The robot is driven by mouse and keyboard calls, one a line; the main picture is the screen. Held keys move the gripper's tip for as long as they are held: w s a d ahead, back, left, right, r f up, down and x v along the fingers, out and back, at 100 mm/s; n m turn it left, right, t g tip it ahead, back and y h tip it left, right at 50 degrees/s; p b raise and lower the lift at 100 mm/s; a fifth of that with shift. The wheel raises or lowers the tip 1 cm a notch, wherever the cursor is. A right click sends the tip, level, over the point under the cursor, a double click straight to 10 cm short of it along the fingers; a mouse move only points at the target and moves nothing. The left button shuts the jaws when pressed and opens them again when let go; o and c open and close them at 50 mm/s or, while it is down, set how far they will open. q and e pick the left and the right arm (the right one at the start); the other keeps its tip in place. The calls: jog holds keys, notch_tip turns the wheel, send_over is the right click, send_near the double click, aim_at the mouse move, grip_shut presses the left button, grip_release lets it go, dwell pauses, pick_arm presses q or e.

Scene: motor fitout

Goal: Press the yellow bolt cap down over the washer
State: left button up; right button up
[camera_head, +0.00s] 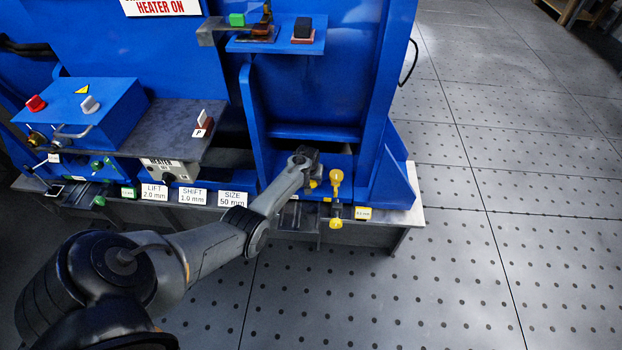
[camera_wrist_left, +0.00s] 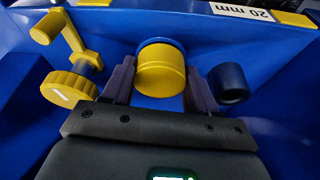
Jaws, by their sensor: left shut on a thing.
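The yellow bolt cap (camera_wrist_left: 161,76) is a short round cylinder between the two fingers of my left gripper (camera_wrist_left: 160,88) in the left wrist view. The fingers are shut on its sides. A blue round rim (camera_wrist_left: 158,43) shows just behind the cap; I cannot tell whether the cap touches it. No washer can be made out apart from this rim. My right gripper is not in view.
A yellow crank handle (camera_wrist_left: 70,42) and knurled yellow knob (camera_wrist_left: 69,88) stand left of the gripper in the wrist view. A dark blue cylinder (camera_wrist_left: 230,82) stands close on its right. Blue walls (camera_head: 300,95) rise behind; open floor (camera_head: 500,250) lies right.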

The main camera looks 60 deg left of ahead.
pick_arm(q)
jog(key=shift+f, duration=0.25)
jog(key=o, duration=1.1)
jog(key=p+v, duration=0.8)
jog(key=v, duration=0.3)
jog(key=shift+s+f, duration=0.1)
